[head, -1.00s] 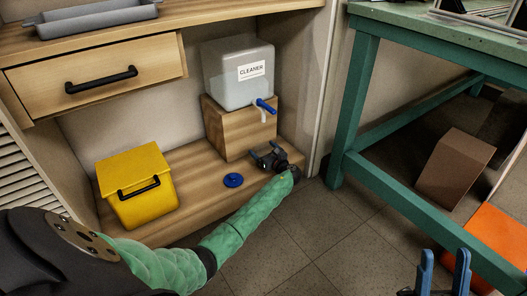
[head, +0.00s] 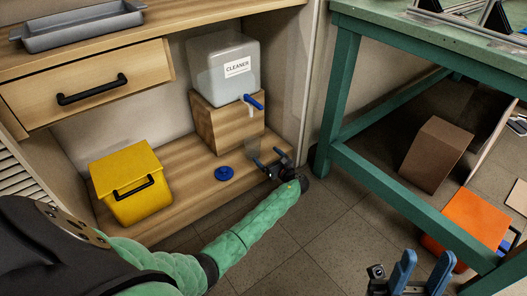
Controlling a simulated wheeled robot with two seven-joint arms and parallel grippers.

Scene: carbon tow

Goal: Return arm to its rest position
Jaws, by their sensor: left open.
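My left arm, in a green sleeve, reaches in from the lower left. Its gripper (head: 267,160) is open and empty at the front edge of the low wooden shelf (head: 190,193). What looks like a clear container (head: 257,138) stands just beyond the fingers, below the blue tap (head: 253,102) of the cleaner tank (head: 225,75); its outline is faint. My right gripper (head: 422,268) shows at the bottom right, with its blue fingers apart and nothing between them.
A blue lid (head: 224,173) and a yellow bin (head: 133,185) are on the shelf. The tank stands on a wooden block (head: 228,125). A green table (head: 385,186) is at the right, with a cardboard box (head: 436,153) and an orange box (head: 472,218) below. Floor between is clear.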

